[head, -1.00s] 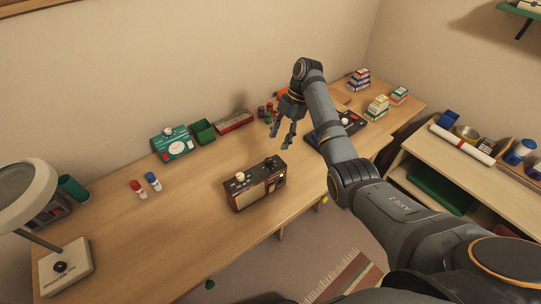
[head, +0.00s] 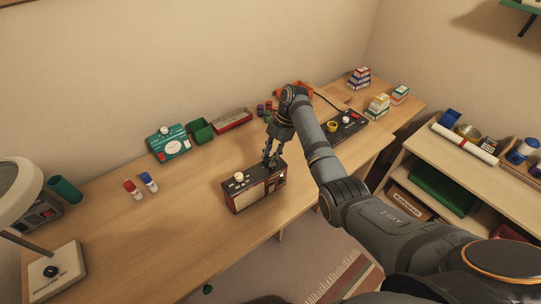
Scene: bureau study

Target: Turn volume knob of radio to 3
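The radio (head: 246,198) is a dark red box with a light front grille, standing on the wooden desk (head: 175,235). A pale knob (head: 239,177) sits on its top left and is uncovered. My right gripper (head: 270,163) points down at the top right of the radio, with its fingers apart. The fingers hide the darker knob there, and I cannot tell if they touch it. Knob numbers are too small to read. My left gripper is not in view.
A teal device (head: 170,146), a green bin (head: 201,131) and a red tray (head: 233,121) stand along the wall. Two small bottles (head: 149,182) stand left of the radio. A black device (head: 345,127) is behind my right arm.

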